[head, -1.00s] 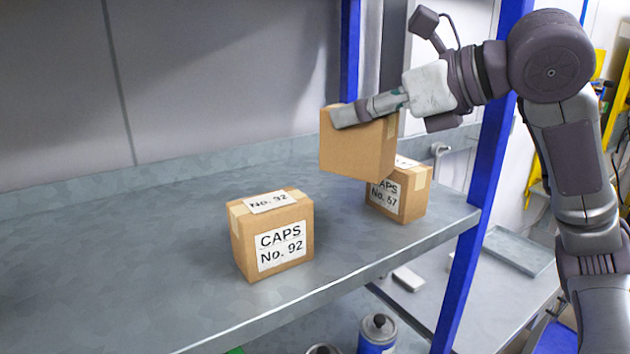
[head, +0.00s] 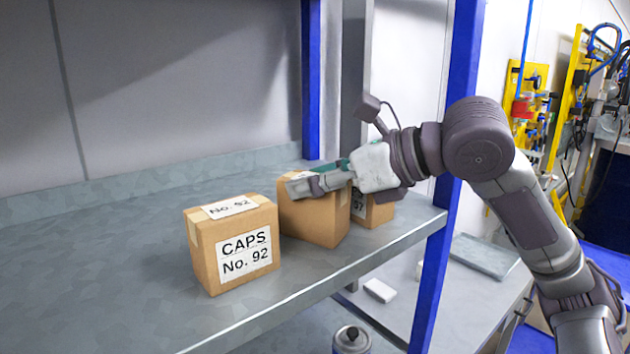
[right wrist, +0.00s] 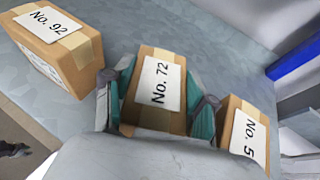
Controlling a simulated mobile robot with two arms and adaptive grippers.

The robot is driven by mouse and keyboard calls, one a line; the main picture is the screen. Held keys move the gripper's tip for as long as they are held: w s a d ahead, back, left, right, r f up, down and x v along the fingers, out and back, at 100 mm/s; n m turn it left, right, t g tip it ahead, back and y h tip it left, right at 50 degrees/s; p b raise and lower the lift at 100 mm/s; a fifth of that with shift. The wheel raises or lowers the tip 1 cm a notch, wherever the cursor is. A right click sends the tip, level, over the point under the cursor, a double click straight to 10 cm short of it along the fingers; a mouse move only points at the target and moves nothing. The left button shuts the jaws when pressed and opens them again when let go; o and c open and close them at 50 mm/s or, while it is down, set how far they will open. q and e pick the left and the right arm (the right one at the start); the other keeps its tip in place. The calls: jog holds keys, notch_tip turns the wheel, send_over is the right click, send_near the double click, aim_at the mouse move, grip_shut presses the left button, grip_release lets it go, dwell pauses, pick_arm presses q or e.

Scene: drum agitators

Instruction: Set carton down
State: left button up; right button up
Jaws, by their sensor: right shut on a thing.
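The held carton (head: 314,222) is a brown box at shelf level, between two other cartons. In the right wrist view its top label reads No. 72 (right wrist: 158,83). My right gripper (head: 300,186) is shut on it, with one finger on each side. The carton appears upright and at or very near the metal shelf (head: 120,245); I cannot tell whether its whole base touches. The gripper also shows in the right wrist view (right wrist: 158,100). My left gripper is not in view.
The CAPS No. 92 carton (head: 232,245) stands close on the left. Another carton (head: 374,208), partly hidden, stands close on the right. A blue post (head: 447,180) rises at the shelf's right end. The shelf is clear to the left.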

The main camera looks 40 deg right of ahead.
jog(key=shift+f, duration=0.15)
jog(key=o, duration=1.3)
jog(key=shift+r, duration=0.2)
jog(key=shift+s+d, duration=0.1)
jog(key=shift+s, duration=0.1)
jog(key=b+v, duration=0.3)
jog(key=v, duration=0.8)
jog(key=shift+s+r+b, duration=0.15)
jog(key=shift+s+b, duration=0.05)
jog(key=shift+b, duration=0.1)
jog(key=shift+d, duration=0.15)
